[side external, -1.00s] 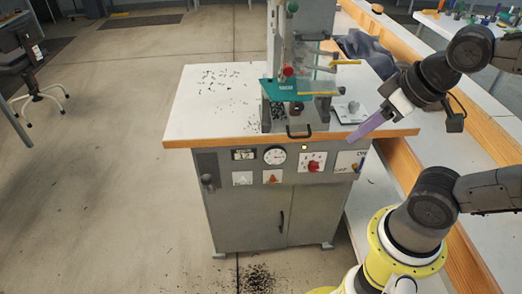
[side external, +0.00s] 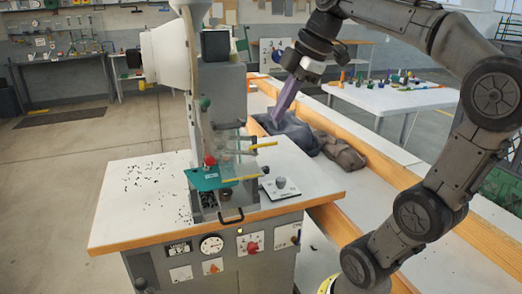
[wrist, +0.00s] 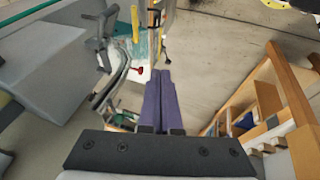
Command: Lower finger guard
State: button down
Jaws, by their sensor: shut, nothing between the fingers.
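The finger guard (side external: 234,146) is a clear panel with yellow strips on the front of the eyelet press (side external: 222,100). It stands above the teal plate (side external: 207,178) and the dark work area. A yellow strip (side external: 262,145) sticks out to its right. I cannot tell its exact tilt. My gripper (side external: 277,118) has long purple fingers, shut and empty, pointing down and slightly left. In the side view it is up and to the right of the guard, apart from it. In the wrist view the closed fingers (wrist: 158,80) point toward the press parts, with a red knob (wrist: 138,70) just left.
Grey cloth (side external: 290,135) and a brown bundle (side external: 340,152) lie on the wood-edged bench behind. A black handle (side external: 231,216) projects at the front.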

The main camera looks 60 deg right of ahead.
jog(key=d, duration=0.2)
send_near(255, 160)
jog(key=a+f, duration=0.2)
jog(key=f, duration=0.1)
jog(key=shift+w+a+m, duration=0.1)
jog(key=shift+a+m, duration=0.2)
jog(key=shift+a, duration=0.05)
jog(key=shift+w+d+f, duration=0.85)
jog(key=shift+f, duration=0.25)
jog(key=shift+w+d+f, duration=0.25)
jog(key=shift+f, duration=0.1)
jog(key=shift+f+t+h, duration=0.15)
jog(key=shift+t+h, duration=0.25)
jog(key=shift+h, duration=0.1)
